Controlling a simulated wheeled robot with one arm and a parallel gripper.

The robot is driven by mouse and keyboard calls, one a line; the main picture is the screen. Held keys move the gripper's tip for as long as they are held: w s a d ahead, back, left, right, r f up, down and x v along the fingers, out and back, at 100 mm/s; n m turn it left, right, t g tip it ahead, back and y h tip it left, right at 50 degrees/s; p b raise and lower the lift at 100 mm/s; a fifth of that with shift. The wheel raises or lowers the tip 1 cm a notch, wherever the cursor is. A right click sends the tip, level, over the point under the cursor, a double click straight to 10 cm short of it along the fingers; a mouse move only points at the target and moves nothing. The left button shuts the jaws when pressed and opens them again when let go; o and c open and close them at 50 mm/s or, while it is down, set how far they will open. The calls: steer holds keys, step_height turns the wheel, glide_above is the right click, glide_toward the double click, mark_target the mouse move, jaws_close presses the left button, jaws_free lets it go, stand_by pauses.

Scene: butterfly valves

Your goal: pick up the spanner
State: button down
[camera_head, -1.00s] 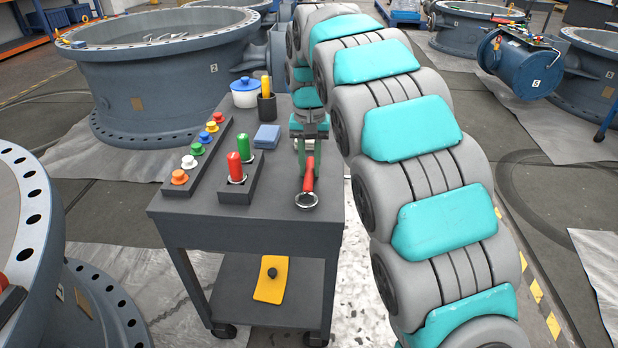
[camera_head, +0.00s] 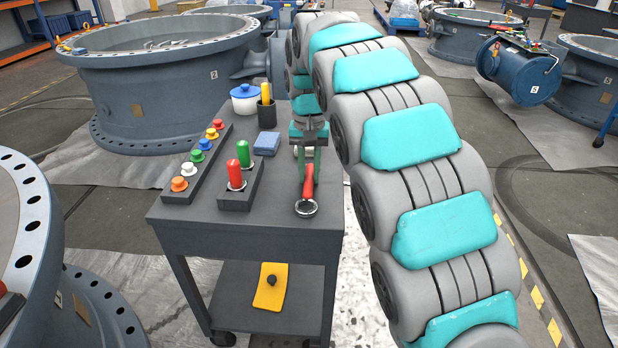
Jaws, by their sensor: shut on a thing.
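The spanner (camera_head: 308,190) has a red handle and a dark ring-shaped end (camera_head: 306,208) that points toward me. It is at the right side of the dark grey cart top (camera_head: 265,225). My gripper (camera_head: 309,168) comes down from the arm above the cart and is shut on the handle's far part. The fingers hide that part of the handle. I cannot tell whether the spanner touches the cart top or hangs just above it.
Left of the spanner stand a block with red and green cylinders (camera_head: 238,172), a rack of coloured knobs (camera_head: 197,160), a blue box (camera_head: 267,143), a dark cup (camera_head: 266,112) and a white pot with a blue lid (camera_head: 245,99). A yellow piece (camera_head: 270,290) lies on the lower shelf.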

mark_target(310, 176)
steer(key=shift+r, duration=0.15)
steer(key=shift+r, duration=1.6)
steer(key=s+d, duration=0.2)
steer(key=s, duration=0.2)
steer(key=s+d+r+b, duration=0.1)
steer(key=s+d, duration=0.2)
steer(key=s, duration=0.2)
steer(key=s+d+b, duration=0.1)
steer(key=s+d, duration=0.1)
steer(key=s, duration=0.3)
steer(key=shift+s+d+r, duration=0.1)
steer(key=shift+d+r, duration=0.15)
steer(key=c, duration=1.3)
jaws_free()
jaws_close()
